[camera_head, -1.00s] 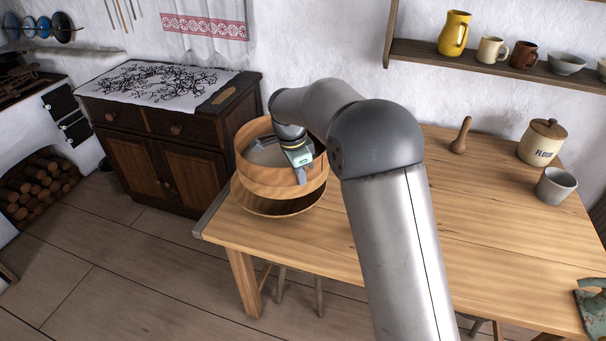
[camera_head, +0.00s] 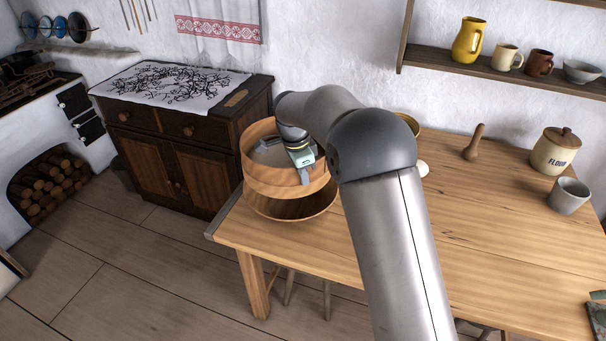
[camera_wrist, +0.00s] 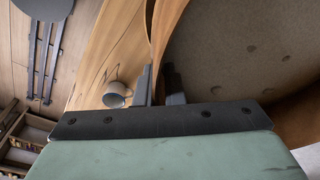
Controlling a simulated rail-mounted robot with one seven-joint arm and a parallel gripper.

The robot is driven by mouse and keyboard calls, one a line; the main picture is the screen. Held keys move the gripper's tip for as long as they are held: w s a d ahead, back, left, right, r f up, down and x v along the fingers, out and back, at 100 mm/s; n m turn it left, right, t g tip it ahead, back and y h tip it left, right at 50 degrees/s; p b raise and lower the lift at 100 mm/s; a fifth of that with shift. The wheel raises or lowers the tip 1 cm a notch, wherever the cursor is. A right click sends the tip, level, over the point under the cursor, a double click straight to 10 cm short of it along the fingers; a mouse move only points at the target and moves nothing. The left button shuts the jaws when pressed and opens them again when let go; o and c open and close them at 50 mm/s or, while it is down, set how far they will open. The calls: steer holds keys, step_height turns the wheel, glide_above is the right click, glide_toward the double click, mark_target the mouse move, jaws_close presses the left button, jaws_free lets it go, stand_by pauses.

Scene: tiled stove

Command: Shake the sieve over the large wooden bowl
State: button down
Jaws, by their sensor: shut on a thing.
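The sieve (camera_head: 262,182), a round light-wood hoop, is held above the large wooden bowl (camera_head: 292,209). The bowl sits at the table's left end; its front inside shows below the hoop, and its back is hidden. The sieve is a little left of the bowl's middle. My gripper (camera_head: 304,174) is shut on the sieve's right-hand rim. In the wrist view, the rim (camera_wrist: 160,28) runs between my fingers (camera_wrist: 160,86). Beside it is the sieve's beige inside (camera_wrist: 225,55) with several darker round spots; I cannot tell what they are.
The wooden table (camera_head: 480,235) has free room at the right front. A pestle (camera_head: 474,142), a flour jar (camera_head: 555,151) and a grey cup (camera_head: 568,195) stand at the back right.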

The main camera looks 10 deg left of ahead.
steer(key=shift+n, duration=0.5)
steer(key=shift+w+d+f+b, duration=0.25)
steer(key=shift+f+b, duration=0.15)
steer(key=shift+f, duration=0.25)
steer(key=shift+w+d+f+b, duration=0.2)
steer(key=shift+d+f+b, duration=0.1)
steer(key=shift+f+b, duration=0.25)
steer(key=shift+w+d+f+b, duration=0.2)
steer(key=shift+d+f+b, duration=0.1)
steer(key=shift+f, duration=0.45)
